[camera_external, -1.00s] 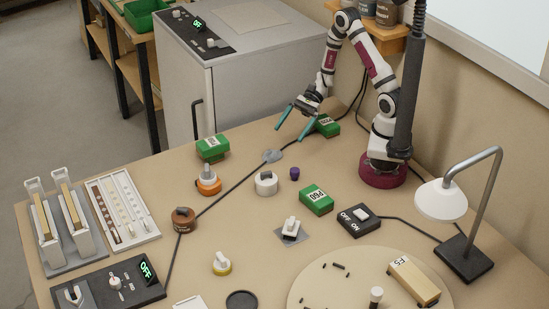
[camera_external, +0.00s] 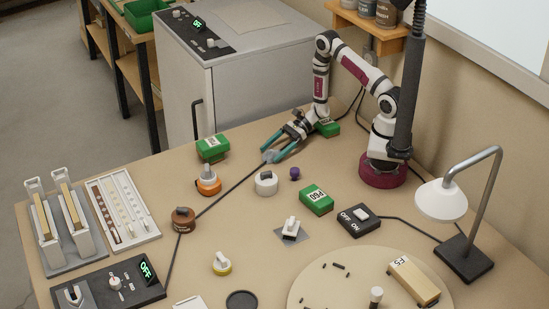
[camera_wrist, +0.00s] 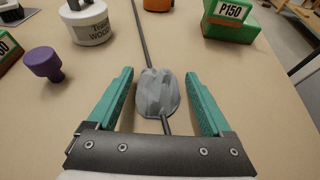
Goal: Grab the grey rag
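The grey rag (camera_wrist: 157,93) is a small crumpled lump on the bench, lying over a dark cable. In the wrist view it sits between the two teal fingers, with bare bench showing on both sides of it. My gripper (camera_wrist: 160,100) is open around the rag, and neither finger appears to touch it. In the external view my gripper (camera_external: 282,153) is low over the bench, fingers pointing left, and the rag (camera_external: 269,156) shows partly between the fingertips.
A white round container (camera_external: 266,184) and a purple knob (camera_external: 294,173) stand near the rag. Green boxes (camera_external: 212,149) and (camera_external: 316,200) lie around it, one more beside my wrist. An orange-based container (camera_external: 208,182) is to the left. The dark cable (camera_wrist: 141,35) runs under the rag.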

